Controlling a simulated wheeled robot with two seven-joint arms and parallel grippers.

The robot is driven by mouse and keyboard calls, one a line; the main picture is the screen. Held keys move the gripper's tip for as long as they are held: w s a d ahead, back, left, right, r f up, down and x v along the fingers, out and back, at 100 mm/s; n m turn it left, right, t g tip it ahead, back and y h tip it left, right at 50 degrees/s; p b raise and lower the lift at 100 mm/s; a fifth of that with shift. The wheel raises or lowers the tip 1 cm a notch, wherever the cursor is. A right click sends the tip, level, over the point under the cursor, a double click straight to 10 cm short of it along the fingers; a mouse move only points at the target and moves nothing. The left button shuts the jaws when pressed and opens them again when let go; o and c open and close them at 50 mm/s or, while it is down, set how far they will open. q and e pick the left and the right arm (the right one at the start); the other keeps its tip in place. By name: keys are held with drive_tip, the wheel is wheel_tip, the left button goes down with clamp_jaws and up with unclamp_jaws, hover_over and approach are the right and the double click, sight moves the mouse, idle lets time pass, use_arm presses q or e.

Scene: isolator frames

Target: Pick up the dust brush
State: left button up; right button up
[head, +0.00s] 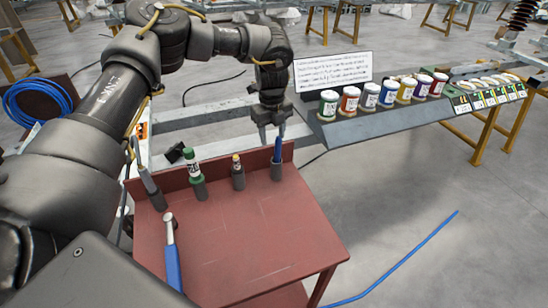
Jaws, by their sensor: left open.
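A slim blue item (277,152) stands upright in a dark holder at the back right of a red table (235,245). It may be the dust brush, but no bristles show and I cannot tell for sure. My left gripper (271,132) points down from above, open, with its fingertips close to the top of this blue item. I cannot tell whether they touch it or are around it. A grey-handled tool (149,181) stands in another holder at the table's left edge. My right gripper is not in view.
A green bottle (193,164) and a small yellow-capped bottle (237,170) stand in holders between them. A blue-handled tool (172,258) lies at the front left. A grey sloped rack (365,126) with several jars stands behind right. The table's front right is clear.

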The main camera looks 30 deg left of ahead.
sight(276, 149)
use_arm(q)
drive_tip(key=shift+g, duration=0.3)
drive_tip(key=w+f, duration=0.1)
drive_tip(key=f, duration=0.1)
drive_tip(key=w+f, duration=0.1)
drive_tip(key=shift+w+d+f, duration=0.15)
drive_tip(key=shift+w+f, duration=0.15)
drive_tip(key=shift+f, duration=0.1)
drive_tip(key=shift+a+f+p, duration=0.2)
drive_tip(key=shift+f+p, duration=0.55)
drive_tip(key=shift+f, duration=0.35)
drive_tip(key=shift+s+d+f, duration=0.3)
drive_tip(key=shift+s+f, duration=0.1)
drive_tip(key=shift+f, duration=0.3)
drive_tip(key=shift+w+f, duration=0.2)
drive_tip(key=shift+f, duration=0.25)
drive_tip(key=shift+s, duration=0.1)
drive_tip(key=c, duration=0.6)
clamp_jaws()
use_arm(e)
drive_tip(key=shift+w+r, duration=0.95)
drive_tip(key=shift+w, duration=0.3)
